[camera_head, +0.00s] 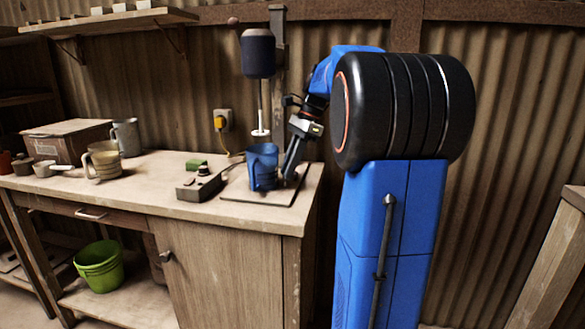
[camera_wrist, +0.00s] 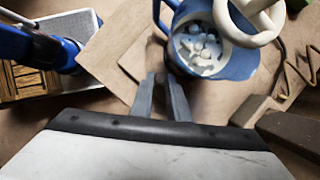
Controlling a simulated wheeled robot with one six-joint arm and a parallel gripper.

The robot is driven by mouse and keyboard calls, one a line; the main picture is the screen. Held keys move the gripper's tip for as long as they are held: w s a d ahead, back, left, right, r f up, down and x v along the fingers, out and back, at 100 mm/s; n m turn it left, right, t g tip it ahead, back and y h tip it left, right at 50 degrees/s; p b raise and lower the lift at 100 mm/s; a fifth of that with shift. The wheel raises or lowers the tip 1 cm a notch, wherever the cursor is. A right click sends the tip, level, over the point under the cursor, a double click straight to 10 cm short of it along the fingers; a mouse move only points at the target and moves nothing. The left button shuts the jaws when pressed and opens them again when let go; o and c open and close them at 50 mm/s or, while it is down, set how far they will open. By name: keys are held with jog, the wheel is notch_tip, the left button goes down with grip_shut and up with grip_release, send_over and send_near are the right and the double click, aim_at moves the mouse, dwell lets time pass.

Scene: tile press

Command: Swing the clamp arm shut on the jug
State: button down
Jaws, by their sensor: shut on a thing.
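The blue jug (camera_head: 262,168) stands upright on a flat base plate (camera_head: 252,196) at the bench's right end. My gripper (camera_head: 291,176) reaches down just right of the jug. In the wrist view my gripper's fingers (camera_wrist: 165,84) are close together beside the jug's near wall. They are shut on a thin piece, which I take for the clamp arm; it is mostly hidden, and its swing angle cannot be told.
A dark mixer head (camera_head: 258,53) hangs above the jug, its pale ring (camera_wrist: 262,25) over the mouth. A control box (camera_head: 200,184) and green block (camera_head: 196,164) lie left. The bench front is clear.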

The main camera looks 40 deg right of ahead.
jog(key=shift+w+m, duration=0.15)
jog(key=shift+m, duration=0.15)
jog(key=c, duration=1.7)
grip_release()
jog(key=shift+r, duration=0.15)
jog(key=v, duration=1.7)
jog(key=shift+r, duration=0.1)
